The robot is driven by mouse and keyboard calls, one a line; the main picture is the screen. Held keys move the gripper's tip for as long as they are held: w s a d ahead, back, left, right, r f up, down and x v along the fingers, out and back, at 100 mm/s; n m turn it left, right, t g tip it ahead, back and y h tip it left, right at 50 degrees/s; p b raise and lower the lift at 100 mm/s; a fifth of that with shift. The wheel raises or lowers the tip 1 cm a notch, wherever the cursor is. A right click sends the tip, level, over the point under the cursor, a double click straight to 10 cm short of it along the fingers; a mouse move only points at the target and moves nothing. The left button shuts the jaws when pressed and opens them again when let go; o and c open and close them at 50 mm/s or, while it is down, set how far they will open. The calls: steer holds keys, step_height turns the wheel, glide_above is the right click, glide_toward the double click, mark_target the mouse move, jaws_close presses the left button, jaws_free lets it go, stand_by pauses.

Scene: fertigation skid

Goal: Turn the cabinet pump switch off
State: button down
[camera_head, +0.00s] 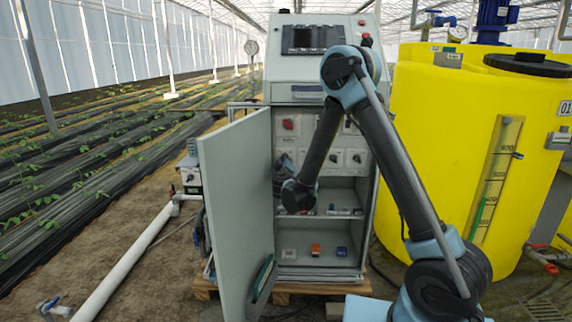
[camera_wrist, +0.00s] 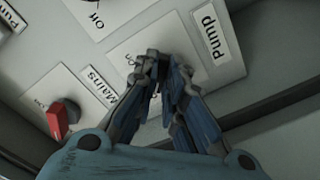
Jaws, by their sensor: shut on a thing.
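The cabinet (camera_head: 316,92) stands open with a panel of switches inside. In the wrist view a pale switch plate (camera_wrist: 233,67) carries the "Pump" label (camera_wrist: 213,36). My gripper (camera_wrist: 161,70) is over this plate, its fingers closed together on the pump switch knob. The fingers hide the knob almost fully, so I cannot read its position. In the head view my gripper (camera_head: 283,162) is at the left part of the switch panel, partly behind my arm and near the door edge.
The cabinet door (camera_head: 238,205) stands open towards me on the left. A red switch (camera_wrist: 61,117) by the "Mains" label sits close to my gripper. A shelf (camera_head: 345,215) with small parts lies below the panel. A yellow tank (camera_head: 450,140) stands at right.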

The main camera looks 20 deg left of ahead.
steer(key=c, duration=1.7)
jaws_free()
steer(key=shift+s, duration=0.15)
steer(key=v, duration=1.1)
steer(key=shift+s+d, duration=0.15)
steer(key=shift+s, duration=0.2)
steer(key=shift+d, duration=0.1)
